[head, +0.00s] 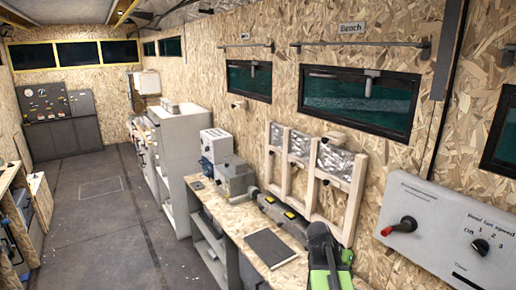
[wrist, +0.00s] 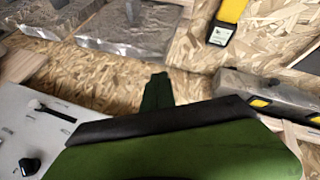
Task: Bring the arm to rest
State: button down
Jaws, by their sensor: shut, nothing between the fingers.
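My arm (head: 328,262), black with bright green sides, rises from the bottom edge of the head view, in front of the bench. In the wrist view my gripper (wrist: 157,88) shows as a dark green, narrow tip beyond a wide green and black body. It is shut with nothing held. The chipboard wall fills the area behind it, and no contact with anything shows. Most of the arm is out of view.
The bench (head: 273,252) bears a dark pad (head: 269,247) and a grey-and-yellow tool (head: 281,213). A wooden frame with foil panels (head: 299,146) stands behind. A grey control panel (head: 445,232) is on the right wall. The floor (head: 95,215) at left is largely clear.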

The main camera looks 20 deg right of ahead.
jog(key=w+a+f+n+t+y+b, duration=0.1)
jog(key=a+f+n+b, duration=0.1)
jog(key=a+f, duration=0.35)
jog(key=w+a+f+n+y+b, duration=0.1)
jog(key=w+a+f+b, duration=0.1)
jog(key=a, duration=0.7)
jog(key=w+a+f+n+t+y+b, duration=0.1)
jog(key=a+f+n+b, duration=0.2)
jog(key=a, duration=0.4)
jog(key=s+a+f+n+y, duration=0.1)
jog(key=a+n, duration=0.1)
jog(key=a, duration=0.4)
jog(key=s+a+f+n+g+y, duration=0.1)
jog(key=s+a+f+n+y, duration=0.1)
jog(key=a, duration=0.5)
jog(key=shift+f+n+y+b, duration=0.15)
jog(key=shift+n+y+b, duration=0.15)
jog(key=shift+n+b, duration=0.1)
jog(key=shift+s, duration=0.15)
